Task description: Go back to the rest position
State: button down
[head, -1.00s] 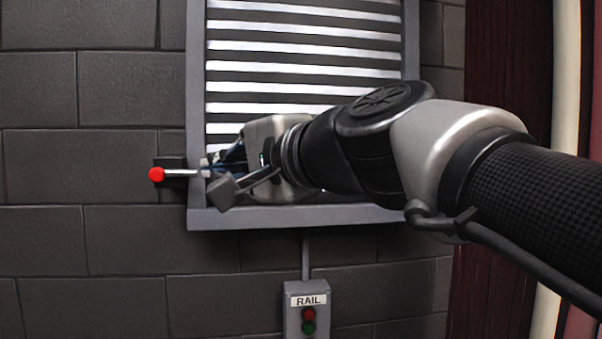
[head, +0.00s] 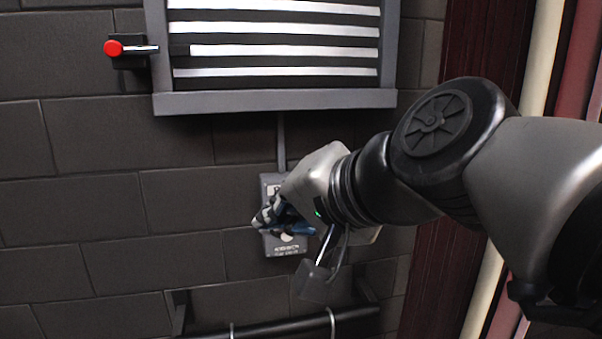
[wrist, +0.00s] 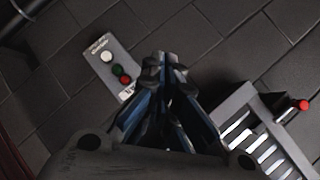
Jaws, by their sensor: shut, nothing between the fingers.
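My gripper (head: 268,216) is shut and empty, in front of the grey button box on the wall in the head view. It hides most of the box's face there. In the wrist view my shut fingers (wrist: 162,66) point up the picture, with the box (wrist: 108,49) to their left. The box carries a white, a green and a red button in that view. I cannot tell from these views whether the fingertips touch the box. My arm reaches in from the right of the head view.
A framed slatted shutter (head: 275,101) is above, with a red-knobbed lever (head: 113,48) at its left; the knob (wrist: 304,104) also shows in the wrist view. A dark rail (head: 285,325) runs below. Pipes (head: 483,290) stand at right. The wall at left is bare.

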jog(key=s+d+f+n+g+h+b, duration=0.1)
jog(key=s+d+f, duration=0.4)
jog(key=f, duration=0.7)
jog(key=s+d+f+n+g+h+b, duration=0.2)
jog(key=s+d+f+h+b, duration=0.2)
jog(key=f, duration=0.8)
jog(key=s+d+f+n+g+h+b, duration=0.1)
jog(key=s+d+f+h+b, duration=0.1)
jog(key=s+d+f+b, duration=0.2)
jog(key=s+d+f, duration=0.3)
jog(key=d+f, duration=0.1)
jog(key=f, duration=0.4)
jog(key=shift+d+f+g, duration=0.15)
jog(key=shift+f+g, duration=0.05)
jog(key=shift+g, duration=0.2)
